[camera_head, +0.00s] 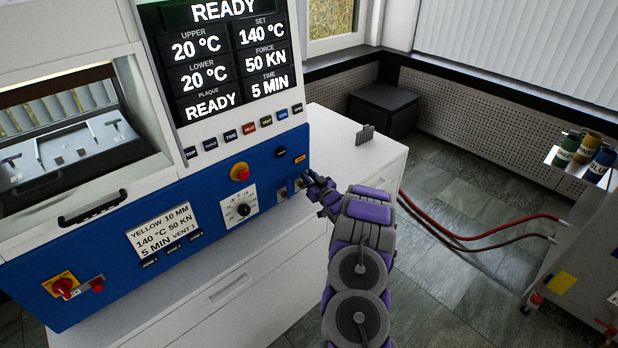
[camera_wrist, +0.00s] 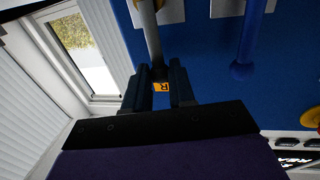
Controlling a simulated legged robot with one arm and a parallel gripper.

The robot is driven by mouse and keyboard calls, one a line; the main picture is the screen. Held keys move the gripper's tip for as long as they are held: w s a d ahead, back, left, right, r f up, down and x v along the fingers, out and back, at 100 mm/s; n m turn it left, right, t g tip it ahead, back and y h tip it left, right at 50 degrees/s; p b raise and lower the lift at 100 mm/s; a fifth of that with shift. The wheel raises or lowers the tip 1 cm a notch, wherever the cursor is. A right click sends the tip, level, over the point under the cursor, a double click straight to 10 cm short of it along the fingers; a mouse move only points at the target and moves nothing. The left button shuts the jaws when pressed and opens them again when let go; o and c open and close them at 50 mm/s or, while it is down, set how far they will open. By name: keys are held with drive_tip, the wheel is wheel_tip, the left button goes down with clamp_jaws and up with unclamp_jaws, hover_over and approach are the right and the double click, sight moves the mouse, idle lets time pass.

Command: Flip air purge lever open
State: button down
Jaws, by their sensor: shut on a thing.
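My gripper (camera_head: 312,181) is at the right end of the press's blue front panel (camera_head: 210,196). In the wrist view my gripper (camera_wrist: 160,86) has its two dark fingers on either side of a grey lever (camera_wrist: 151,36) and is shut on it. The lever hangs from a pale plate, and its end is between the fingers. A blue lever (camera_wrist: 243,52) with a round knob is beside it, apart from the fingers. I cannot read which lever is marked air purge. In the head view my gripper mostly hides the grey lever.
A red emergency button (camera_head: 240,172) and a dial (camera_head: 239,210) are left of my gripper. The white cabinet top (camera_head: 345,150) behind it holds a small grey block (camera_head: 365,133). Red hoses (camera_head: 470,237) run to a machine at the right.

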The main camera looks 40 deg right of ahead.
drive_tip(key=shift+s+d+f+m+t+h+b, duration=0.1)
drive_tip(key=shift+s+f+m+t+h+b, duration=0.4)
drive_tip(key=shift+t, duration=0.7)
drive_tip(key=shift+s+d+f+m+t+h+b, duration=0.1)
drive_tip(key=shift+s+f+m+t+h+b, duration=0.2)
drive_tip(key=shift+s+f+t, duration=0.7)
drive_tip(key=shift+s+f+m+t+h+b, duration=0.25)
drive_tip(key=shift+s+m+t+b, duration=0.2)
drive_tip(key=shift+t, duration=0.95)
drive_tip(key=c, duration=1.1)
unclamp_jaws()
drive_tip(key=shift+d, duration=0.1)
drive_tip(key=shift+r, duration=0.1)
